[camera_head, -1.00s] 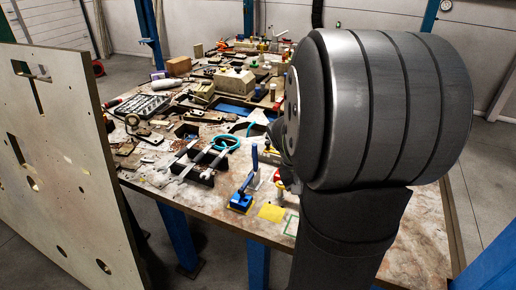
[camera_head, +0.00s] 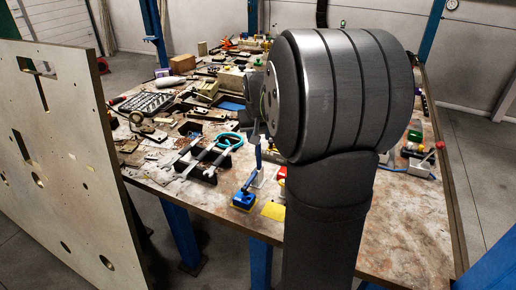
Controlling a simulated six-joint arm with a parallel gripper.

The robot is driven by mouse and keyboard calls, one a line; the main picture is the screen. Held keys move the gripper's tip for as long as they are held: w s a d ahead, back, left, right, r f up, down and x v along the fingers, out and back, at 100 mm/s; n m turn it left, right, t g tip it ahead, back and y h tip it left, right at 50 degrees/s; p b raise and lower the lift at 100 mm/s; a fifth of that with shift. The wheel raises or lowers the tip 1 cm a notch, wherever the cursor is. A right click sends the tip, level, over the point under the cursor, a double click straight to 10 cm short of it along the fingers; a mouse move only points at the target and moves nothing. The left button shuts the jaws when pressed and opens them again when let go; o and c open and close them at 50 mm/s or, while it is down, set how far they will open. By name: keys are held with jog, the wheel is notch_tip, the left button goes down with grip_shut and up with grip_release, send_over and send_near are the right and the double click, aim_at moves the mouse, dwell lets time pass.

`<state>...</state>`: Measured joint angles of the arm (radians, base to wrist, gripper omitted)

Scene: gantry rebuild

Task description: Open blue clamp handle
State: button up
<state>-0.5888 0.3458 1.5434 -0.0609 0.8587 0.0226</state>
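The blue clamp (camera_head: 243,200) sits near the front edge of the table, left of my arm. A metal rod slants between the base and the handle. My arm's large dark joint fills the middle right and covers part of the table. My gripper is hidden behind the arm or too dark to make out, so I cannot tell its fingers or any contact with the handle.
A red-knobbed device (camera_head: 425,164) stands at the right. The front right tabletop (camera_head: 410,225) is bare. A pale upright panel (camera_head: 60,160) stands at left.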

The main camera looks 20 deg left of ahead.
aim_at(258, 148)
jog(key=x, duration=0.8)
jog(key=shift+f, duration=0.1)
grip_shut()
